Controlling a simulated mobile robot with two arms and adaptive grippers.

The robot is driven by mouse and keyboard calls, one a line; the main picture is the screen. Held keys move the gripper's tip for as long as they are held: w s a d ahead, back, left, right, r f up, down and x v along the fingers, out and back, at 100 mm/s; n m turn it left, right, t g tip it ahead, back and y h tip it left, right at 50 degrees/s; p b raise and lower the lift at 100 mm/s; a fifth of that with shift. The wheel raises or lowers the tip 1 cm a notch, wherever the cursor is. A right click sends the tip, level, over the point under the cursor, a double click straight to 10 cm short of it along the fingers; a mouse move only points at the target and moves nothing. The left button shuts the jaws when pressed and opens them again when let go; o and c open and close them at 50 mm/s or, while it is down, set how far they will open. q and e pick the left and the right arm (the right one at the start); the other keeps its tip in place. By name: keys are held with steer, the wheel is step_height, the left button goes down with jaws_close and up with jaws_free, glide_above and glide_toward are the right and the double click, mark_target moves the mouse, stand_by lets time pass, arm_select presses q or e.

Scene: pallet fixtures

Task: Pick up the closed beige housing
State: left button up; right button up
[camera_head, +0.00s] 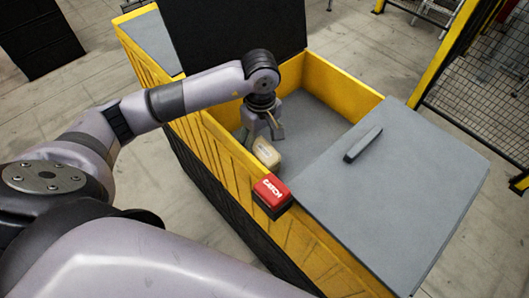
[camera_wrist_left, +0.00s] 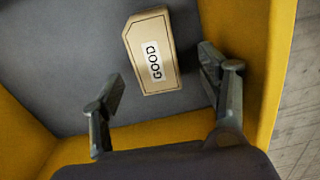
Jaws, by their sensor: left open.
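The beige housing (camera_head: 266,153) lies on the grey floor of the yellow-walled bin, close to its near wall. In the left wrist view the housing (camera_wrist_left: 151,52) shows a white label reading "GOOD", and its upper left corner is bevelled. My left gripper (camera_head: 262,130) reaches down into the bin just above the housing. In the left wrist view my left gripper (camera_wrist_left: 160,88) is open, with its fingers spread wide apart. The housing lies ahead of the gap between them, nearer the right finger, with nothing gripped. My right gripper is not in view.
The yellow bin (camera_head: 345,85) has a grey cover (camera_head: 400,200) with a dark handle on its right part and a raised black panel (camera_head: 235,35) behind. A red-topped box (camera_head: 272,194) sits on the near rim. A mesh fence (camera_head: 490,80) stands at right.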

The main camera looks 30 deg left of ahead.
mark_target(264, 150)
arm_select(q)
steer(key=f+p, duration=0.2)
steer(key=f, duration=0.2)
steer(key=shift+w+d+f+p, duration=0.15)
steer(key=shift+w+p, duration=0.15)
steer(key=shift+p, duration=0.1)
steer(key=shift+f, duration=0.4)
steer(key=shift+c, duration=0.2)
steer(key=c, duration=1.3)
